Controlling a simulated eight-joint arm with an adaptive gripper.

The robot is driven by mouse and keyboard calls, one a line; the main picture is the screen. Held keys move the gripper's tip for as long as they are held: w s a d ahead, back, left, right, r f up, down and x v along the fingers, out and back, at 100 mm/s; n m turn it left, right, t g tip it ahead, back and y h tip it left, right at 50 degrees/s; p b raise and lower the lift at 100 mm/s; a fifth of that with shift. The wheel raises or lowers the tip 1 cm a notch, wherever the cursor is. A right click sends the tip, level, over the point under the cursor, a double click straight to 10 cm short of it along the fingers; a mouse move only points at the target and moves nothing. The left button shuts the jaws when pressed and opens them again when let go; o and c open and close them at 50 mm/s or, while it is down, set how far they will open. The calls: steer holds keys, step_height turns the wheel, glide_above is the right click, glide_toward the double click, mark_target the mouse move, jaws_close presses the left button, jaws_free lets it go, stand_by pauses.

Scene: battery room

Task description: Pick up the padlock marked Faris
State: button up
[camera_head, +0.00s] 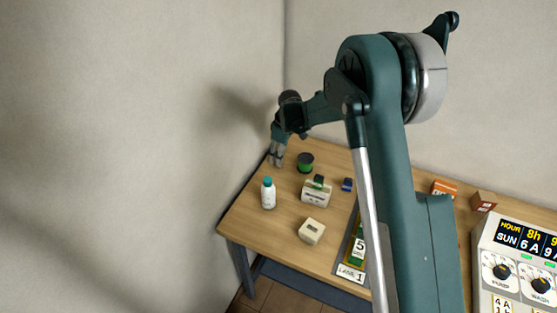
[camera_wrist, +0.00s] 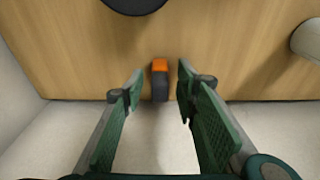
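My gripper (camera_head: 277,157) hangs over the back left corner of the wooden table. In the wrist view my gripper (camera_wrist: 159,88) is open, with its two green fingers apart. A small block with an orange top and dark grey front (camera_wrist: 160,80) shows between the fingertips, near the table edge; no grip on it is visible. It may be a padlock, but I cannot tell, and no name can be read on it. In the head view it is not visible, seemingly hidden by the gripper. A small blue item (camera_head: 347,184) lies farther right; its kind is unclear.
A green-and-black round tin (camera_head: 305,162) and a white bottle with teal cap (camera_head: 268,197) stand near the gripper. Walls (camera_head: 150,120) stand close behind and left. A control panel (camera_head: 520,265) is at right.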

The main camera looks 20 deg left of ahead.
steer(key=shift+a+f, duration=0.1)
steer(key=shift+f, duration=0.45)
steer(key=shift+c, duration=0.5)
jaws_close()
